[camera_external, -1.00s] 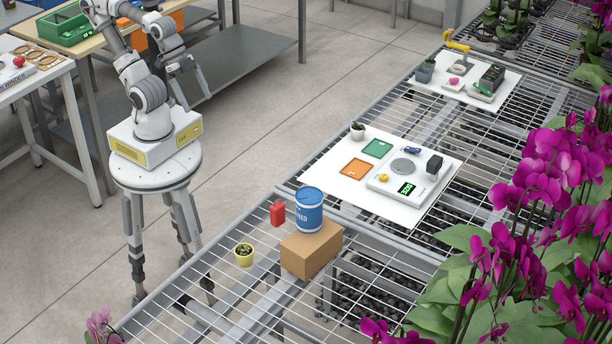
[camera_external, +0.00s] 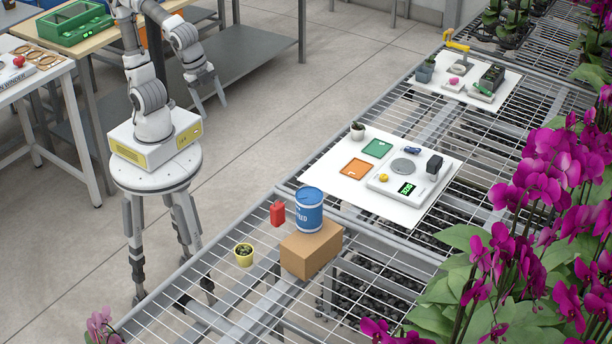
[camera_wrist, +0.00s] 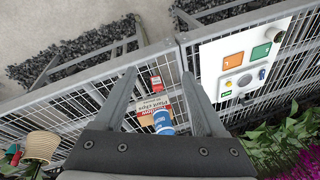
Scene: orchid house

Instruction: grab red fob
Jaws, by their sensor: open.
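A red, upright, block-like object (camera_external: 277,213) with a small top part is on the wire bench, just left of a blue tub. It is the only clearly red thing I see on this bench; its size leaves unclear whether it is the fob. A small red item with a pale label (camera_wrist: 155,82) shows in the wrist view, between the lines of my fingers and far below them. My gripper (camera_external: 212,100) is open and empty over the floor left of the bench, well apart from the red object. In the wrist view my gripper's fingers (camera_wrist: 154,71) are spread wide.
The blue tub (camera_external: 309,212) stands on a cardboard box (camera_external: 312,255). A white board (camera_external: 335,165) holds orange and green squares and a scale (camera_external: 400,190). Purple orchids (camera_external: 500,250) crowd the right side.

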